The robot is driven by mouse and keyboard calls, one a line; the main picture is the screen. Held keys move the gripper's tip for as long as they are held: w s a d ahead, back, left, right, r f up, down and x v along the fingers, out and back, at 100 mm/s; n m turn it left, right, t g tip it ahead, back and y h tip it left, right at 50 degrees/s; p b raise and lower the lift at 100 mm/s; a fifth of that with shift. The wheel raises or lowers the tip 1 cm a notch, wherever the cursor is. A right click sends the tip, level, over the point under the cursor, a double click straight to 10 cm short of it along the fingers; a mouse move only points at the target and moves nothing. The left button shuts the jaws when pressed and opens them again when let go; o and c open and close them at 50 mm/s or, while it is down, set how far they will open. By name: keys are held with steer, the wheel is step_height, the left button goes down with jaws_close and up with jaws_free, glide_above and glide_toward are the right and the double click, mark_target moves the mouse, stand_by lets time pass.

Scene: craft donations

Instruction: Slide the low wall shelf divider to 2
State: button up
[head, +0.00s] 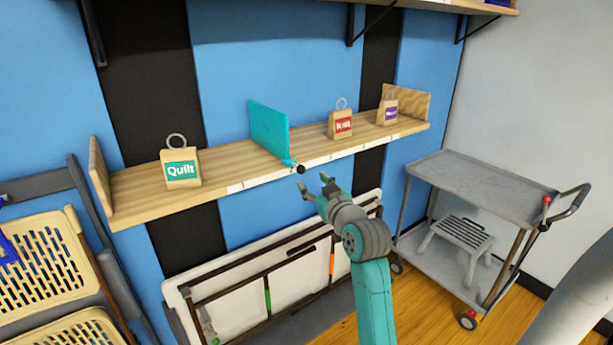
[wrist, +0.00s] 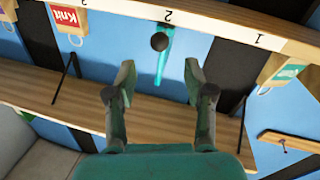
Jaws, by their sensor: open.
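The teal divider (head: 268,130) stands upright on the low wall shelf (head: 222,172), between the Quilt bag and the Knit bag. Its dark round knob (head: 300,169) sticks out past the shelf's front edge. In the wrist view, which looks upside down, the knob (wrist: 159,41) shows close to the printed 2 (wrist: 168,15), slightly left of it. The printed 1 (wrist: 258,40) is further right. My gripper (head: 316,184) is open and empty, just in front of and below the knob. In the wrist view the knob appears beyond the open fingers (wrist: 160,68), apart from them.
The Quilt bag (head: 181,168) stands left of the divider. The Knit bag (head: 341,125) and a purple-labelled bag (head: 388,110) stand to its right. A grey cart (head: 480,185) stands at right.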

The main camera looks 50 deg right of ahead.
steer(key=shift+v, duration=1.45)
steer(key=s+a+f+y, duration=0.2)
steer(key=s+a+f, duration=0.3)
steer(key=a+f, duration=0.6)
steer(key=s+a+f+y, duration=0.1)
steer(key=s+a+f, duration=0.5)
steer(key=a+f, duration=0.6)
steer(key=s+a+n+y, duration=0.1)
steer(key=s+a, duration=0.3)
steer(key=s, duration=0.4)
steer(key=s+a+f+n+y, duration=0.1)
steer(key=s+a, duration=0.3)
steer(key=s, duration=0.4)
steer(key=s+a+n+g+y, duration=0.1)
steer(key=s+a+y, duration=0.2)
steer(key=s, duration=0.5)
steer(key=shift+s+a+f, duration=0.15)
steer(key=shift+a+f, duration=0.15)
steer(key=shift+a, duration=0.5)
